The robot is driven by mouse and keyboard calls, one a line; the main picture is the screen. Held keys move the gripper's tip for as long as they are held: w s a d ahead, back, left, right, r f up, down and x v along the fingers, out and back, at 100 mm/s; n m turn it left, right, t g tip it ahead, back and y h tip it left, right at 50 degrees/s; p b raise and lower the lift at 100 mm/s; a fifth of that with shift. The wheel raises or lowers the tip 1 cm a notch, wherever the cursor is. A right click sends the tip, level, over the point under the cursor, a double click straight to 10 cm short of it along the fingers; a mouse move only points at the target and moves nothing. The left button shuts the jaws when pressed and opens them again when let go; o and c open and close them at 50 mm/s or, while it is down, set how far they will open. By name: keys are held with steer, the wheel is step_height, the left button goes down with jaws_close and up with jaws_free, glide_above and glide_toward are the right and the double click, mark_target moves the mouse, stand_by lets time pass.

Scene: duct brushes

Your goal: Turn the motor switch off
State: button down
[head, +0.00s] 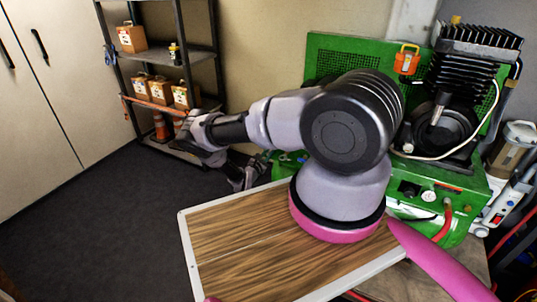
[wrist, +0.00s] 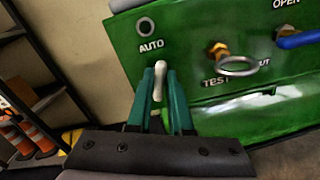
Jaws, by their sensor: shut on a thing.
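In the wrist view, the motor switch's pale lever (wrist: 160,72) stands out from the green panel (wrist: 190,25), below the AUTO label. My gripper (wrist: 161,85) has its two teal fingers shut on this lever, one on each side. The lever's upper end shows above the fingertips; its base is hidden. In the head view my arm reaches left and down past the green machine (head: 455,195), and hides most of the switch area.
A brass valve with a ring (wrist: 238,66) is right of the switch, and a blue handle (wrist: 300,39) is farther right. Shelves (head: 165,105) with boxes and orange cones stand at the back left. A wood-topped board (head: 235,245) lies below my arm. The dark floor at left is clear.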

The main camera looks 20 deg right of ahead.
steer(key=shift+m, duration=0.3)
steer(key=m, duration=1.3)
steer(key=shift+s+f, duration=0.15)
steer(key=shift+f, duration=0.15)
stand_by(0.4)
steer(key=c, duration=0.9)
jaws_free()
steer(key=shift+o, duration=0.2)
steer(key=v, duration=1)
steer(key=shift+s+a, duration=0.25)
steer(key=shift+s, duration=0.05)
